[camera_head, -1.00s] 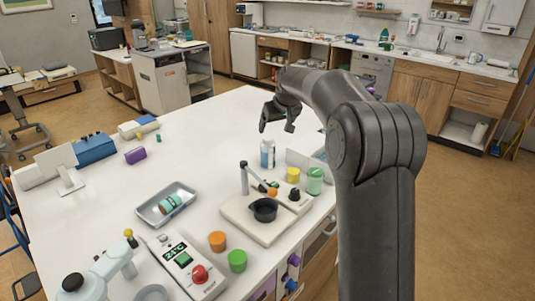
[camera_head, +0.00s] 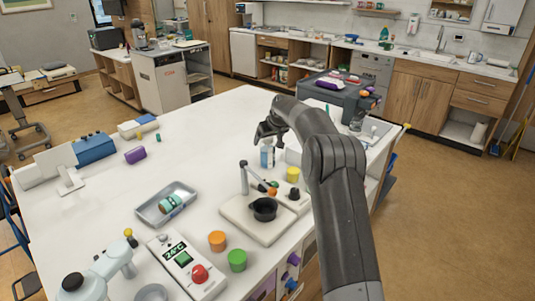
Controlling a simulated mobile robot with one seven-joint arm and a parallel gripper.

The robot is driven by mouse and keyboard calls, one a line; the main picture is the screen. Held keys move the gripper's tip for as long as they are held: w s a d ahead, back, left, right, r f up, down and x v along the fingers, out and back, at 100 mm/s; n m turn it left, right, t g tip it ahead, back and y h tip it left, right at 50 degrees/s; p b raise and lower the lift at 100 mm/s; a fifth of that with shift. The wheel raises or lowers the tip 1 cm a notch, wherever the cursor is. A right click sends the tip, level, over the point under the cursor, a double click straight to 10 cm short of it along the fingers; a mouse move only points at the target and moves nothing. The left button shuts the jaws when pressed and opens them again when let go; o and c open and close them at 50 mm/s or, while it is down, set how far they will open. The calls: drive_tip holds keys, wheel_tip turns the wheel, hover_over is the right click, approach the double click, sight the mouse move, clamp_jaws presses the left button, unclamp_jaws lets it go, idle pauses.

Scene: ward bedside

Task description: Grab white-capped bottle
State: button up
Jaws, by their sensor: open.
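The likely white-capped bottle (camera_head: 267,157), small with a pale blue and white body, stands upright on the white table. Its top lies close to my gripper's fingers and is hard to make out. My gripper (camera_head: 268,143) is open and points down, with its fingertips in line with the bottle's top in the picture. I cannot tell whether the fingers are around the bottle or just above or behind it. My arm comes in from the lower right.
A yellow cup (camera_head: 293,174) and a stirrer device with a black bowl (camera_head: 264,209) stand in front of the bottle. A metal tray (camera_head: 152,212) holds a teal-labelled jar. A grey bin (camera_head: 338,92) stands behind my arm. The table left of the bottle is clear.

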sight(268, 144)
drive_tip(key=shift+d+x, duration=0.2)
drive_tip(key=shift+x, duration=1.1)
drive_tip(key=shift+d+x, duration=0.2)
drive_tip(key=shift+x, duration=1.1)
drive_tip(key=shift+f, duration=0.1)
drive_tip(key=shift+c, duration=0.2)
drive_tip(key=c, duration=1.2)
